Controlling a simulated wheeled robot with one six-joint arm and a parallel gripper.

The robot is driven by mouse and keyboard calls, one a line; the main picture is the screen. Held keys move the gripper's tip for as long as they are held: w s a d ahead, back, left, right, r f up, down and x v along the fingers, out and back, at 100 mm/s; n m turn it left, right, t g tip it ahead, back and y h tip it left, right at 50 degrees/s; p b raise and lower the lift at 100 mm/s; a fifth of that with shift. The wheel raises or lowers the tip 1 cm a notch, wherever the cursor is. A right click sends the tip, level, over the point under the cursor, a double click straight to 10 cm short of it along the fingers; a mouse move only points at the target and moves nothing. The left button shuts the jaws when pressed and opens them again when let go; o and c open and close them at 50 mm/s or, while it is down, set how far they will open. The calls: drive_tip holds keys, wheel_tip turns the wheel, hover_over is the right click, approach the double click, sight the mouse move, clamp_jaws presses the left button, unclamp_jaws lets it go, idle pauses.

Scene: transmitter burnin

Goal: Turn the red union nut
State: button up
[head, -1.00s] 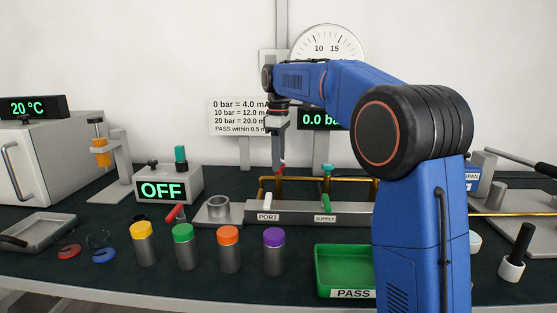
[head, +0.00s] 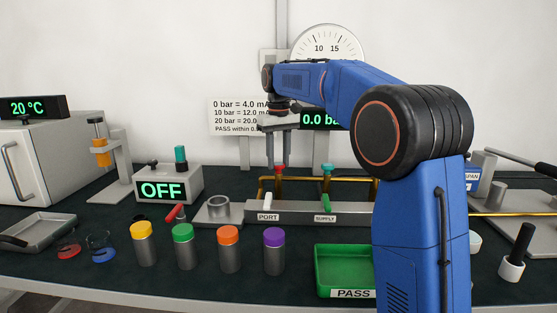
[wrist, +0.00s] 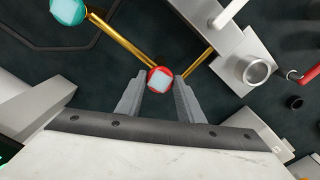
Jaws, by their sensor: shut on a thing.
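The red union nut (head: 280,168) sits at the top of the brass pipework above the PORT label. In the wrist view it shows as a red ring with a pale square top (wrist: 160,79). My gripper (head: 279,164) points straight down over it, and its two fingers (wrist: 160,80) stand on either side of the nut. My gripper is shut on the nut. A teal fitting (head: 326,170) stands on the pipework to the right, above the SUPPLY label.
A grey cup fixture (head: 219,209) and the OFF box (head: 163,189) are left of the pipework.

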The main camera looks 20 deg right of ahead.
sight(279, 164)
drive_tip(key=shift+m, duration=0.6)
drive_tip(key=o, duration=1.1)
drive_tip(key=shift+c, duration=0.2)
drive_tip(key=shift+r, duration=0.15)
wheel_tip(279, 164, up, 17)
